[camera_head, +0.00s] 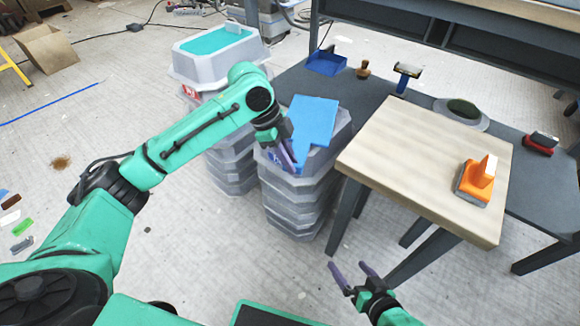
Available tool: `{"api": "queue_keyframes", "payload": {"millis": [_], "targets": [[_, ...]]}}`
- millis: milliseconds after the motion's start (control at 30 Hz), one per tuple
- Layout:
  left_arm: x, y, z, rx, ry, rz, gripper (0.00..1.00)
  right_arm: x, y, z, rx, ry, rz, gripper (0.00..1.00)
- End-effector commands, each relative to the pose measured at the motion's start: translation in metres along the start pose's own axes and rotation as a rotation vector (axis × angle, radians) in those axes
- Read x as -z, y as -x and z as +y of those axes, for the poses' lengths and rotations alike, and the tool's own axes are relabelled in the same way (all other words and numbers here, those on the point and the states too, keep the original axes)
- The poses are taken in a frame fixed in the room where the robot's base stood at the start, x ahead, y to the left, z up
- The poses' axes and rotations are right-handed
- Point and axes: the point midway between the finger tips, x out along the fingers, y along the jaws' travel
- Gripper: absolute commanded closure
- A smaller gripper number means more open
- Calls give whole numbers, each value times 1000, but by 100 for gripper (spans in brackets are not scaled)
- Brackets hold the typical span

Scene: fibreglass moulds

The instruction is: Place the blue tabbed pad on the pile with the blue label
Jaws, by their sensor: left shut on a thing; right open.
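The blue tabbed pad (315,118) is a flat blue piece at the top of the right-hand pile of grey moulds (296,193). A blue label (275,157) shows on that pile's upper front. My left gripper (290,158) is shut on the pad at its near left side; its purple fingers hide part of the pad. The pad lies over the pile's top opening, and I cannot tell if it rests there or hangs just above. My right gripper (352,268) is open and empty, low in front of the wooden table.
A second pile (230,158) with a red label (190,92) stands to the left, with a teal-filled grey mould (218,50) above. The wooden table (400,150) holds an orange tabbed block (475,182). A grey bench (380,93) with a blue tray (326,62) and tools stands behind.

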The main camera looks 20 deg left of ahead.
Motion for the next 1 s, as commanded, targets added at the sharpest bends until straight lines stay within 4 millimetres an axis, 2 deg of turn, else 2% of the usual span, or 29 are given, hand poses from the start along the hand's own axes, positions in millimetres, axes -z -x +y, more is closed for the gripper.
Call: {"api": "queue_keyframes", "payload": {"millis": [67, 367, 400, 467, 867, 1000], "targets": [[-4, -9, 0, 1, 0, 0, 100, -4, -4, -3, 11, -7, 35, 0], [-4, -9, 0, 0, 0, 1, 100, 1, -2, -3, 8, -5, 32, 0], [-4, -10, 0, 1, -1, 1, 76, 0, -2, -2, 7, -5, 28, 0], [-4, -10, 0, 1, -1, 1, 54, 0, -2, -2, 7, -5, 28, 0], [-3, -8, 0, 2, -1, 1, 54, -1, -4, -3, 11, -8, 42, 0], [-2, 10, 0, 2, 0, 0, 54, 6, 5, 2, -10, 6, -21, 0]]}}
